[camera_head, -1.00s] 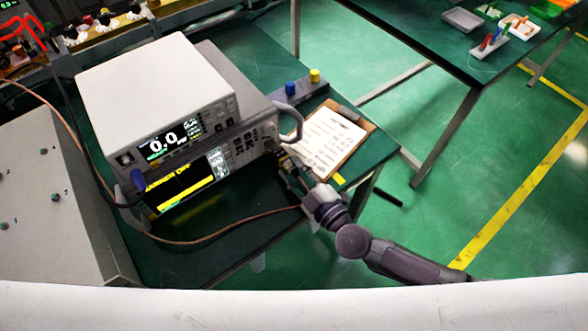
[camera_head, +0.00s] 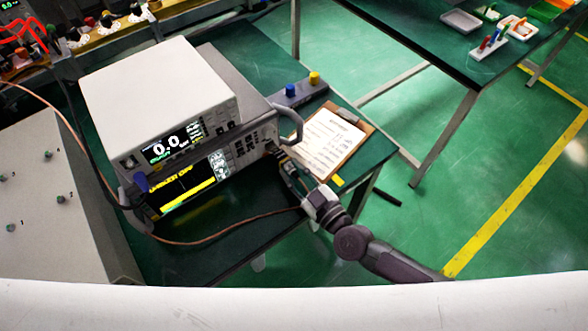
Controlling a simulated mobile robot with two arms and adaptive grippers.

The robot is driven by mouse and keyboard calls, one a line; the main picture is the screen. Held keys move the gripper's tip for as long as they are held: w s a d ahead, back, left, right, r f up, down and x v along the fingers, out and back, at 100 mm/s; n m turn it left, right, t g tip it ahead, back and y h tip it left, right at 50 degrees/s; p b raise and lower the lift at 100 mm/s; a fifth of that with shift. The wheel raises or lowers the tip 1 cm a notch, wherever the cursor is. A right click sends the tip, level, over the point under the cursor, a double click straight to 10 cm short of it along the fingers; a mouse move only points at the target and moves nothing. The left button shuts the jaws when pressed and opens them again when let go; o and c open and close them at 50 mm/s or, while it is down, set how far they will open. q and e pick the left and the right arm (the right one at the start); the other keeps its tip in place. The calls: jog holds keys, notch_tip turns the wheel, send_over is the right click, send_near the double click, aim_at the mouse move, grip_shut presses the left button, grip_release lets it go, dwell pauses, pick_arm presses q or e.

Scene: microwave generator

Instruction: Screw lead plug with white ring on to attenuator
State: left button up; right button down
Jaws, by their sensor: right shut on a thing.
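My right gripper (camera_head: 290,176) reaches in from the lower right and is shut at the right end of the lower instrument's front panel (camera_head: 245,150). A brown lead (camera_head: 232,234) runs along the table edge and ends near this gripper. The gripper covers what it holds, so the lead plug and its white ring cannot be made out. The attenuator cannot be told apart at the panel's right end, and I cannot tell whether plug and attenuator touch. My left gripper is not in view.
A white instrument (camera_head: 155,85) with a lit display sits on the lower one. A clipboard (camera_head: 333,142) lies to the right, near a grey block with blue and yellow knobs (camera_head: 300,90). A grey sloped box (camera_head: 60,210) stands at the left.

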jog(key=m, duration=0.2)
jog(key=shift+f+m, duration=0.1)
jog(key=shift+m, duration=0.3)
jog(key=m, duration=0.3)
jog(key=shift+m, duration=0.3)
jog(key=m+b, duration=0.1)
jog(key=m, duration=0.2)
jog(key=shift+m, duration=0.3)
jog(key=m+b, duration=0.1)
jog(key=m, duration=0.3)
jog(key=shift+f+m, duration=0.1)
jog(key=shift+m, duration=0.2)
jog(key=m+b, duration=0.1)
jog(key=m, duration=0.3)
jog(key=shift+m, duration=0.3)
jog(key=m+b, duration=0.1)
jog(key=m, duration=0.2)
jog(key=shift+m, duration=0.3)
jog(key=m, duration=0.3)
jog(key=shift+b, duration=0.35)
jog(key=shift+m, duration=1.8)
